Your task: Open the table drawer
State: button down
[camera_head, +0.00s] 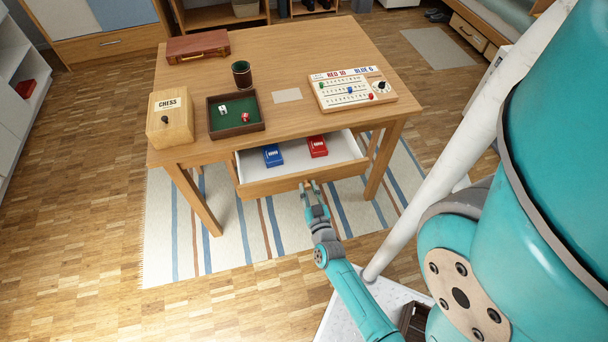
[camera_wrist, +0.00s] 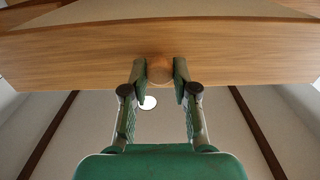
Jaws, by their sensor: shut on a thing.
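The wooden table (camera_head: 338,57) stands in the middle of the head view. Its drawer (camera_head: 288,184) is pulled out from the front, and its white inside shows. A blue card box (camera_head: 272,155) and a red card box (camera_head: 317,146) lie in it. My gripper (camera_head: 309,186) is at the drawer front, right of its middle in the head view. In the wrist view, my gripper (camera_wrist: 160,75) has its two fingers on either side of the round wooden knob (camera_wrist: 159,70), shut on it. The drawer front (camera_wrist: 80,55) fills the upper part of that view.
On the tabletop are a wooden chess box (camera_head: 170,122), a green-lined dice tray (camera_head: 236,128), a dark dice cup (camera_head: 242,74), a brown case (camera_head: 198,46) and a score board (camera_head: 364,91). A striped rug (camera_head: 245,240) lies below. Floor in front is clear.

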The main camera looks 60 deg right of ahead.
jog(key=shift+v, duration=1.55)
jog(key=c, duration=0.9)
grip_release()
jog(key=shift+v, duration=6)
